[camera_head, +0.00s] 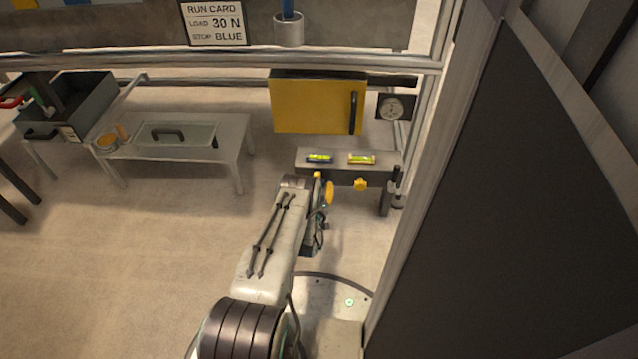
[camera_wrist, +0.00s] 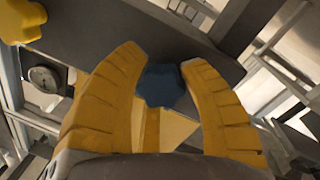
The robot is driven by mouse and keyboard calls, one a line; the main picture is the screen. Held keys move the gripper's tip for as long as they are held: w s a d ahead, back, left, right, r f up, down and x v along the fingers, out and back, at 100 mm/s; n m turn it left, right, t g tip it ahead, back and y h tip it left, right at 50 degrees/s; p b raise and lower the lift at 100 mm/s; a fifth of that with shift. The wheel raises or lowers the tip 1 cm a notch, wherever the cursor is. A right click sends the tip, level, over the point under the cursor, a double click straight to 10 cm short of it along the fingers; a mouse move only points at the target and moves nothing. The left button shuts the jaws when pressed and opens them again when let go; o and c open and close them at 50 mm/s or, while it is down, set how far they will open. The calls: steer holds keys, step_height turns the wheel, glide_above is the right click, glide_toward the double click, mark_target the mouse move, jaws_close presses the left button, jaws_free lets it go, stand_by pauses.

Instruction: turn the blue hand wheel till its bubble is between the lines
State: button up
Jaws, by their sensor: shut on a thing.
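The blue hand wheel (camera_wrist: 160,84) sits between the two yellow fingers of my gripper (camera_wrist: 163,58) in the wrist view, and the gripper is shut on it. In the head view my gripper (camera_head: 326,190) is at the left front of the grey bench, and the blue wheel is hidden behind it. The blue-framed level vial (camera_head: 319,158) lies on the bench top above my gripper. Its green fluid shows, but the bubble and lines are too small to read.
A yellow hand wheel (camera_head: 360,184) and a yellow-framed vial (camera_head: 361,159) are just right on the same bench (camera_head: 383,166). A yellow cabinet (camera_head: 310,103) and a dial gauge (camera_head: 394,107) stand behind. A low table (camera_head: 232,140) is left; a large dark panel (camera_head: 510,200) is right.

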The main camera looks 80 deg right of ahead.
steer(key=shift+f, duration=0.1)
steer(key=m, duration=0.4)
steer(key=shift+m+y+p, duration=0.3)
steer(key=shift+p, duration=0.05)
steer(key=shift+w+a+f+m, duration=0.1)
steer(key=shift+f+m, duration=0.05)
steer(key=shift+m, duration=0.95)
steer(key=shift+w, duration=0.1)
steer(key=shift+c, duration=0.2)
steer(key=o, duration=1.2)
steer(key=shift+r, duration=0.2)
steer(key=shift+r, duration=0.45)
step_height(320, 180, up, 9)
steer(key=shift+f, duration=0.1)
